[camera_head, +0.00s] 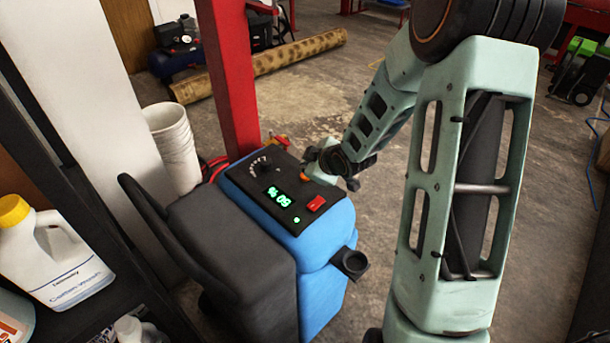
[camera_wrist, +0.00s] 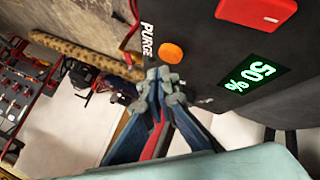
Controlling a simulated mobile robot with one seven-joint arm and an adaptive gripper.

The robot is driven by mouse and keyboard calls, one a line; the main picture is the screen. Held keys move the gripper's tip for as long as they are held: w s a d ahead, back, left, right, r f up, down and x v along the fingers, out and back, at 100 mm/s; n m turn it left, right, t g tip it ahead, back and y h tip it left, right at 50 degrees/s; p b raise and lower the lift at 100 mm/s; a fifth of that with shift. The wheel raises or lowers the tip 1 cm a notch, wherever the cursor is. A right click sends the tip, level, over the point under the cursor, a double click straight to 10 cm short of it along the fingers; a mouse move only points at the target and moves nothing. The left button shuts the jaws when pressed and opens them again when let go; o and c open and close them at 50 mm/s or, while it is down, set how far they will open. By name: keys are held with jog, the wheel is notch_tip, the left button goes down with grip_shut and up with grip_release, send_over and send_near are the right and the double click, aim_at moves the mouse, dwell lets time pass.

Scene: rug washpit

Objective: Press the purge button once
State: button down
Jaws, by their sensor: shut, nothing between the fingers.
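The purge button is a round orange button (camera_wrist: 171,53) beside the white PURGE label (camera_wrist: 148,40) on a dark control panel. In the head view the button (camera_head: 304,178) shows as a small orange spot at the panel's right edge, partly hidden by my gripper (camera_head: 311,168). In the wrist view my gripper (camera_wrist: 168,80) is shut and empty, with its fingertips just below the button in the picture. A narrow gap seems to show there; I cannot tell the depth between them.
The panel tops a blue and dark grey machine (camera_head: 328,240) and carries a red switch (camera_head: 316,203), a green percent display (camera_head: 279,197) and a black knob (camera_head: 262,167). A red post (camera_head: 228,80) and white buckets (camera_head: 174,145) stand behind. A shelf with jugs (camera_head: 50,250) is at left.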

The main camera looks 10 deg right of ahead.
jog(key=shift+f, duration=0.1)
jog(key=shift+f+b, duration=0.35)
jog(key=shift+b, duration=0.15)
jog(key=shift+f+b, duration=0.45)
dwell(0.5)
jog(key=shift+r, duration=0.1)
jog(key=shift+r+p, duration=0.75)
notch_tip(320, 180, up, 5)
jog(key=p, duration=0.4)
jog(key=shift+r, duration=0.1)
dwell(0.8)
